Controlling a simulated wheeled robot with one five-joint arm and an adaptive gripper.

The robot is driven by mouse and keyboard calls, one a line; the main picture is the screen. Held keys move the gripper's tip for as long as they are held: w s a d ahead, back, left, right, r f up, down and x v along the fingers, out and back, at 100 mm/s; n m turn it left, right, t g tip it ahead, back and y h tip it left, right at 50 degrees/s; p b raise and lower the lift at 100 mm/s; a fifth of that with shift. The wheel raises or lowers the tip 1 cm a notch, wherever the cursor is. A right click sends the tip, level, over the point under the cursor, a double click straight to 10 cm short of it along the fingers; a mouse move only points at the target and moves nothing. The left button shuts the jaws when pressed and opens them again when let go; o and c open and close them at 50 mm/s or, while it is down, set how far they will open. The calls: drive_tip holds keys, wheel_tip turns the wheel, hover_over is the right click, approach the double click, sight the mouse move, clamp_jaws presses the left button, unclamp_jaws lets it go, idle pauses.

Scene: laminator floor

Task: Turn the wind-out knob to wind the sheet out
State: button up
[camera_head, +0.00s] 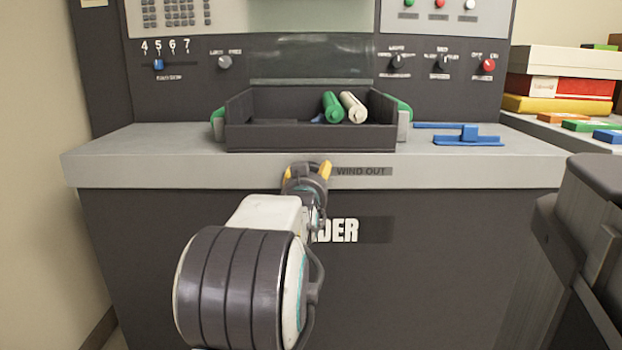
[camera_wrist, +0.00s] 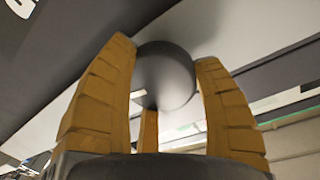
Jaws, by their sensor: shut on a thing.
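In the wrist view, a round dark grey knob (camera_wrist: 165,77) sits between the yellow-brown fingers of my gripper (camera_wrist: 165,85), which are shut on it. In the head view, my gripper (camera_head: 307,170) is at the front edge of the light grey counter, just left of the WIND OUT label (camera_head: 362,171). My own arm hides the knob in that view. A dark slot (camera_head: 312,60) is in the machine's front panel above the counter. I cannot make out a sheet in either view.
A dark tray (camera_head: 260,138) on the counter holds a green roll (camera_head: 333,107) and a white roll (camera_head: 353,107). A blue tool (camera_head: 468,135) lies to its right. Coloured boxes (camera_head: 560,86) are stacked at the right. A dark bin-like object (camera_head: 590,230) stands at the lower right.

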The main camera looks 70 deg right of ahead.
drive_tip(key=shift+w+r, duration=0.1)
drive_tip(key=shift+r, duration=0.15)
drive_tip(key=o, duration=1.2)
drive_tip(key=shift+f, duration=0.15)
drive_tip(key=shift+v, duration=6)
